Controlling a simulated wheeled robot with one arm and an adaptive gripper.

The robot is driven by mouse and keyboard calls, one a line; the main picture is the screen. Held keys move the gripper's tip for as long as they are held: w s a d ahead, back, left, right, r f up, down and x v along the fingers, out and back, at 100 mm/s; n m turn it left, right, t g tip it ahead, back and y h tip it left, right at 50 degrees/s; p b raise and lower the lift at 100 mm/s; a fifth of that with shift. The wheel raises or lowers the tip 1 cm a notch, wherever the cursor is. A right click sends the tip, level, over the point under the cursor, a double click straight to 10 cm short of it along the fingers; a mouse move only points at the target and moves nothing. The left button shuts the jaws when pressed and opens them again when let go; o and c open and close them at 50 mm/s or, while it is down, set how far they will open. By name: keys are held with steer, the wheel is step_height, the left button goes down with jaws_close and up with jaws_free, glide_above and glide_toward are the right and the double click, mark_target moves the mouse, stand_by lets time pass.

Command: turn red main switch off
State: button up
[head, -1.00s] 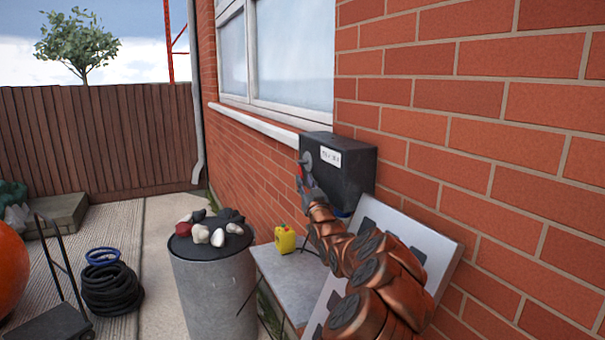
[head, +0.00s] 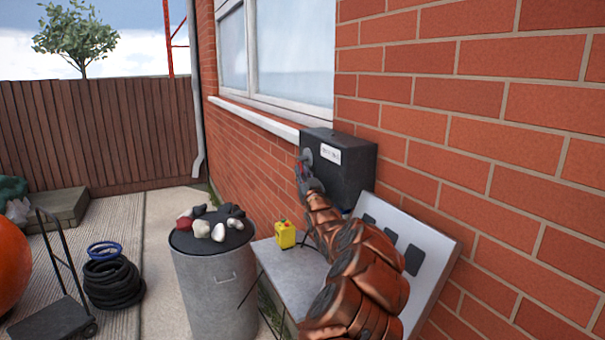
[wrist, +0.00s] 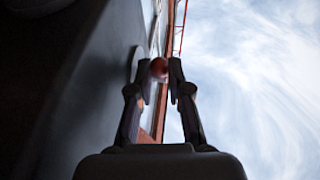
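The red main switch handle (wrist: 159,68) shows as a small rounded red end between my fingertips in the wrist view. It is on the left-facing side of a dark grey box (head: 350,172) with a white label, on the brick wall. In the head view, my gripper (head: 303,178) is at that side of the box, and only a sliver of red shows. In the wrist view, my gripper (wrist: 160,78) has one finger on each side of the handle. The fingers are apart and very near it; whether both press on it is unclear. My gripper and arm hide part of the switch.
A white panel with dark pads (head: 428,255) leans below the box. A grey table (head: 283,268) holds a yellow canister (head: 285,235). A metal drum (head: 215,290) with stones on top stands to its left. The brick wall (head: 480,140) is close on the right.

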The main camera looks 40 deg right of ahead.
jaws_close()
steer(key=t+h+b, duration=0.1)
steer(key=b, duration=0.2)
steer(key=w+f+t+h+b, duration=0.1)
steer(key=b, duration=0.2)
steer(key=shift+d+f+m, duration=0.15)
steer(key=shift+d+m, duration=0.05)
steer(key=shift+m, duration=0.2)
steer(key=shift+w+t+h+b, duration=0.2)
steer(key=shift+t+h+b, duration=0.15)
steer(key=shift+b, duration=0.65)
steer(key=shift+m, duration=0.3)
steer(key=shift+r, duration=0.3)
